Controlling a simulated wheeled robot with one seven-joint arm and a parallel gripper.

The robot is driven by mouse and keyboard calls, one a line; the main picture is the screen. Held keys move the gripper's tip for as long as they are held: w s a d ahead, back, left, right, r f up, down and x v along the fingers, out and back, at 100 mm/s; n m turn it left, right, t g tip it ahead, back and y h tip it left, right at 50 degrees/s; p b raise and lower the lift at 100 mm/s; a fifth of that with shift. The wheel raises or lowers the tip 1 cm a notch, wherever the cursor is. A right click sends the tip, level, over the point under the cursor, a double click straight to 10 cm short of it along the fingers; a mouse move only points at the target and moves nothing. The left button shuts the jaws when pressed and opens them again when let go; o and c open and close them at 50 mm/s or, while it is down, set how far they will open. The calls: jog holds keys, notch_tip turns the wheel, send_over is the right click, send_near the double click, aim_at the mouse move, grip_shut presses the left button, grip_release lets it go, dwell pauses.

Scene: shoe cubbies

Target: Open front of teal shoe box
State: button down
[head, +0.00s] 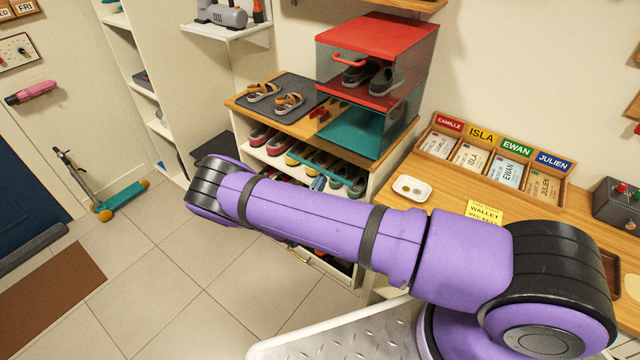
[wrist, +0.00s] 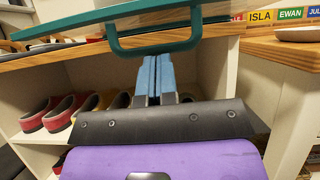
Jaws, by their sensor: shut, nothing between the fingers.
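The teal shoe box (head: 372,132) stands on the cubby's wooden top, under a clear box with red top and base. Its teal panel slopes towards the front edge, but I cannot tell exactly how far its front stands open. In the wrist view the teal panel edge (wrist: 85,24) crosses the top, with a teal U-shaped handle (wrist: 155,48) hanging from it. My gripper (wrist: 154,60) is shut and empty, its blue fingers pointing at the handle bar. The tips end close by the bar; I cannot tell whether they touch. In the head view my arm hides most of the gripper.
The red-topped box (head: 385,38) holds dark shoes. Sandals (head: 275,95) lie on a grey mat at left. Red clogs (wrist: 52,112) and other shoes fill the shelf below. A desk (head: 450,190) with name-card trays stands at right. Open tiled floor lies at left.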

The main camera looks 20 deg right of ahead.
jog(key=shift+s+a+r+g+y, duration=0.15)
jog(key=shift+r+g+y, duration=0.2)
jog(key=shift+r, duration=0.3)
jog(key=shift+s+a+r+g+y, duration=0.15)
jog(key=shift+r+g+y, duration=0.1)
jog(key=shift+r+y, duration=0.3)
jog(key=shift+w+r, duration=0.1)
jog(key=s+a+f, duration=0.6)
jog(key=a+f, duration=0.2)
jog(key=shift+s+a, duration=0.15)
jog(key=shift+a, duration=0.05)
